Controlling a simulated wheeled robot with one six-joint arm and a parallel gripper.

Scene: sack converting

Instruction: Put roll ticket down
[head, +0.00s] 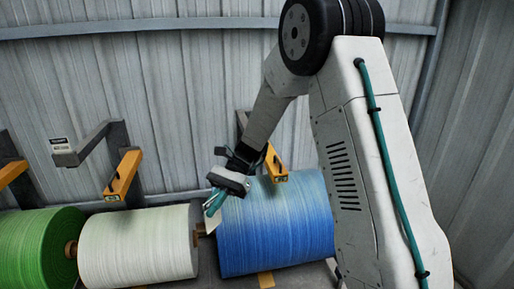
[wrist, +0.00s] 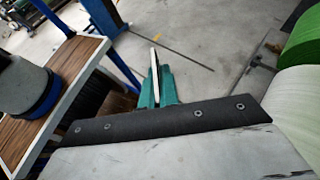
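My gripper (head: 213,207), with teal fingers, is in front of the gap between the white roll and the blue roll in the head view. In the wrist view the fingers (wrist: 158,88) are shut on a thin pale card, the roll ticket (wrist: 154,62), seen nearly edge-on. The ticket (head: 211,224) also shows as a small pale corner below the fingers in the head view. Any print on it cannot be read. It is held clear of the floor seen behind it; whether it touches a roll cannot be told.
A green roll (head: 38,246), a white roll (head: 138,247) and a blue roll (head: 277,226) lie in a row by the corrugated wall. Orange-ended brackets (head: 123,173) stand above them.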

